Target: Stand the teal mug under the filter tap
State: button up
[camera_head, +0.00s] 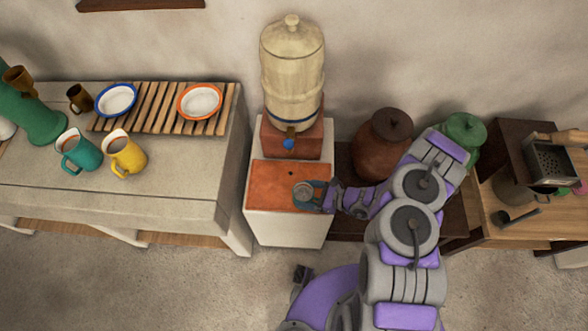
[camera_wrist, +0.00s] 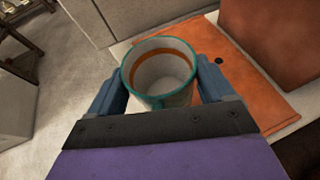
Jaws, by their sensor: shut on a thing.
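The teal mug (camera_head: 302,190) is upright, with a teal rim and a pale inside with a brown band; it also shows in the wrist view (camera_wrist: 160,76). My gripper (camera_head: 312,194) is shut on it, with one finger on each side in the wrist view (camera_wrist: 160,88). The mug is over the orange tiled top (camera_head: 268,180) of the stand; I cannot tell whether it touches it.
A teal jug (camera_head: 85,156) and a yellow jug (camera_head: 130,158) stand on the left counter (camera_head: 170,200), beside a slatted rack (camera_head: 150,115) with two bowls. A brown jar (camera_head: 380,150) and a green jar (camera_head: 466,130) are right of the stand. The tiles' left part is clear.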

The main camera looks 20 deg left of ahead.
jog(key=w+a+f+b, duration=0.1)
jog(key=w+a, duration=0.2)
jog(key=w, duration=0.1)
jog(key=w+a+f, duration=0.2)
jog(key=w, duration=0.2)
jog(key=w+a+f+b, duration=0.1)
jog(key=w+a+f, duration=0.1)
jog(key=w+a, duration=0.1)
jog(key=shift+w+a+b, duration=0.35)
jog(key=shift+w, duration=0.05)
jog(key=shift+a+f, duration=0.1)
jog(key=shift+a, duration=0.05)
jog(key=o, duration=0.7)
jog(key=shift+o, duration=1.4)
jog(key=shift+d, duration=0.25)
jog(key=shift+d, duration=0.1)
